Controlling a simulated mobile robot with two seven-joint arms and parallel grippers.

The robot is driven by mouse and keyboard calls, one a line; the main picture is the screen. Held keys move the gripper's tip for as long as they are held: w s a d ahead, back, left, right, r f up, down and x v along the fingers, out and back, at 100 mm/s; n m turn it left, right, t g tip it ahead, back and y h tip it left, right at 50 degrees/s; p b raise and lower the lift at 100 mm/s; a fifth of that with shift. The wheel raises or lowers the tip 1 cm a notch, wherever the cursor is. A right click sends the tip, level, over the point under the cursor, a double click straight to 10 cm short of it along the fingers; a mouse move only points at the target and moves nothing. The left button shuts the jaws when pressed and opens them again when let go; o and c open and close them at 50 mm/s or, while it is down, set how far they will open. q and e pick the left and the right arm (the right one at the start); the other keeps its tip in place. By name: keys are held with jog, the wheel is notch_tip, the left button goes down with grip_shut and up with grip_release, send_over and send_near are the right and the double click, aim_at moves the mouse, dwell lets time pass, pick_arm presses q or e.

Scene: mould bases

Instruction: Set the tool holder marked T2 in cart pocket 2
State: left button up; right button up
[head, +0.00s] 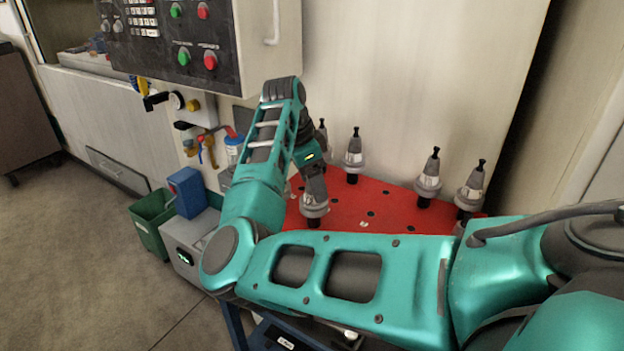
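The red cart top (400,212) stands against the machine wall, with small dark round pockets in it. My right gripper (314,190) reaches down over its left part, with its fingers around the upper part of a grey tool holder (314,210). This holder is upright with a dark lower end; I cannot tell whether it touches the cart top. Other tool holders stand upright along the back and right: one (353,162), another (428,184) and one at the far right (469,193). One more (322,134) is partly behind my gripper. Their markings and the pocket numbers are unreadable. My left gripper is not in view.
My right arm hides the cart's front edge. Left of the cart are a grey box (186,240), a blue box (186,192) and a green bin (150,222). A control panel (180,40) hangs above. The cart top's middle has free room.

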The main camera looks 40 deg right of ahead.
jog(key=shift+f, duration=0.2)
jog(key=p+v, duration=0.1)
jog(key=v, duration=1.2)
jog(key=shift+r, duration=0.1)
